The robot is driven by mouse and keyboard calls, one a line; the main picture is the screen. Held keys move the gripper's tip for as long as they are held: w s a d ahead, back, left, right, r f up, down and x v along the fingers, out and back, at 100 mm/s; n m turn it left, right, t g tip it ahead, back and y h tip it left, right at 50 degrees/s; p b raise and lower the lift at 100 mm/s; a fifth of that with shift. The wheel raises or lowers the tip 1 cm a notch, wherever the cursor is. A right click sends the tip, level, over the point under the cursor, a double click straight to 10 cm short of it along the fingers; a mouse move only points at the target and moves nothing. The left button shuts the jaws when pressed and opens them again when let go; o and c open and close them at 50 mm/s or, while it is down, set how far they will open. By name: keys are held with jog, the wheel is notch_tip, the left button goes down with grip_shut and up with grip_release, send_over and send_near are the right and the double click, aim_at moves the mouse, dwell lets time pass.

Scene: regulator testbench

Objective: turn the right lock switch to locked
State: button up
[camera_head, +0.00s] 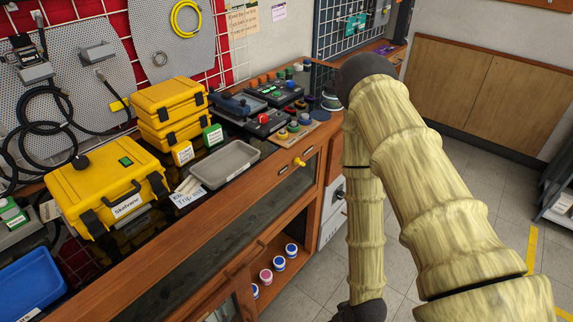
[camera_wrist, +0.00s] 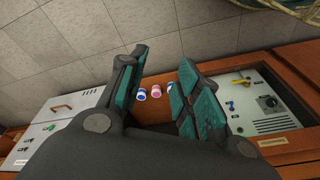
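My gripper (camera_wrist: 158,82) shows in the wrist view with its teal-padded fingers spread apart and nothing between them. The gripper is apart from this panel. In the head view a yellow knob (camera_head: 299,162) is on the wooden bench front. I cannot tell which part is the right lock switch or its position.
A white panel (camera_wrist: 62,122) with a handle is at the left of the wrist view. Jars (camera_head: 279,263) stand on the bench's open shelf. Yellow cases (camera_head: 110,190), a grey tray (camera_head: 224,163) and control boxes (camera_head: 270,122) crowd the benchtop.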

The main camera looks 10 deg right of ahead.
jog(key=w+r+n+t+y+b, duration=0.1)
jog(key=w+r+n+t+b, duration=0.15)
jog(key=w, duration=0.85)
jog(key=n+t+y+b, duration=0.9)
jog(key=n+t+b, duration=0.1)
jog(key=n, duration=0.3)
send_near(302, 164)
jog(key=shift+g, duration=0.25)
jog(key=x, duration=0.9)
jog(key=shift+w+a, duration=0.1)
jog(key=shift+w, duration=0.3)
jog(key=shift+c, duration=0.5)
grip_shut()
